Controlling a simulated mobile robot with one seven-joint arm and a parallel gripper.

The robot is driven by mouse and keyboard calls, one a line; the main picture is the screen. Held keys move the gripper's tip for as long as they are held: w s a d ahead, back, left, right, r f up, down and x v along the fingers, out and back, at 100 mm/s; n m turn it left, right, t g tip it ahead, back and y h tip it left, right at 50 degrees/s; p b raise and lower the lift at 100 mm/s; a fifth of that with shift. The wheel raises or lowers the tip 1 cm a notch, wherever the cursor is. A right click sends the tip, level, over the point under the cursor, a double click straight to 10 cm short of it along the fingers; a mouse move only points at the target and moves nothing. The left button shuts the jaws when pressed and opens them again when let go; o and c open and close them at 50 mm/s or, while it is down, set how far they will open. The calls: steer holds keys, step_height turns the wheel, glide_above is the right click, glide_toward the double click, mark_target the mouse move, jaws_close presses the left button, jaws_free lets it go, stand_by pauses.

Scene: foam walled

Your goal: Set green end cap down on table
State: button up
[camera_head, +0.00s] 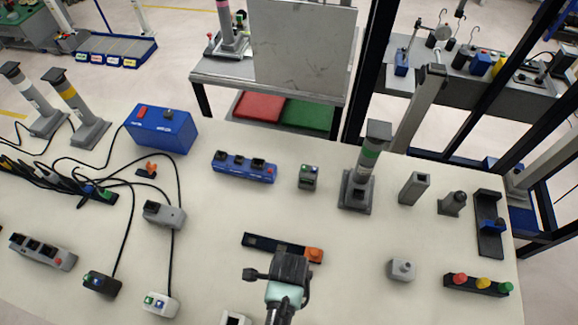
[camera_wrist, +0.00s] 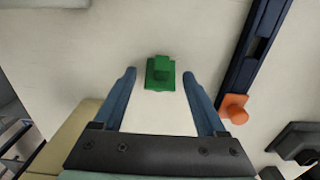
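The green end cap (camera_wrist: 160,73) shows in the wrist view as a small square block with a raised stub. It appears to rest on the pale table (camera_wrist: 60,75), between and slightly beyond my fingertips. My gripper (camera_wrist: 160,76) is open, with clear gaps between both blue fingers and the cap. In the head view my gripper (camera_head: 284,266) is low over the front middle of the table, and I cannot make out the green cap there.
A dark rail (camera_head: 265,243) with an orange end cap (camera_head: 314,254) lies just beyond my gripper; it also shows at the right of the wrist view (camera_wrist: 250,60). A grey block (camera_head: 401,269) and a three-button strip (camera_head: 478,284) lie right. Cabled devices (camera_head: 164,214) crowd the left.

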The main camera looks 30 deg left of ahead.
step_height(320, 180, up, 12)
steer(key=w+r+n+t+y, duration=0.3)
steer(key=w+r+t, duration=0.5)
steer(key=w+r, duration=0.9)
steer(key=w+d+r+n+t+h, duration=0.1)
steer(key=w+r+n+t, duration=0.15)
steer(key=r, duration=0.55)
steer(key=w+d+r+n+t, duration=0.1)
steer(key=w+r+n+t, duration=0.2)
steer(key=r, duration=0.5)
steer(key=s+d+r+n+t, duration=0.15)
steer(key=r+t, duration=0.25)
steer(key=r, duration=0.8)
steer(key=s+d+r+n+t, duration=0.1)
steer(key=d+r+n+t, duration=0.3)
steer(key=r, duration=0.8)
steer(key=s+d+r+t+h, duration=0.2)
steer(key=s+r+t, duration=0.4)
steer(key=s+r, duration=0.3)
step_height(320, 180, up, 3)
steer(key=shift+r+n, duration=0.1)
steer(key=shift+n, duration=0.3)
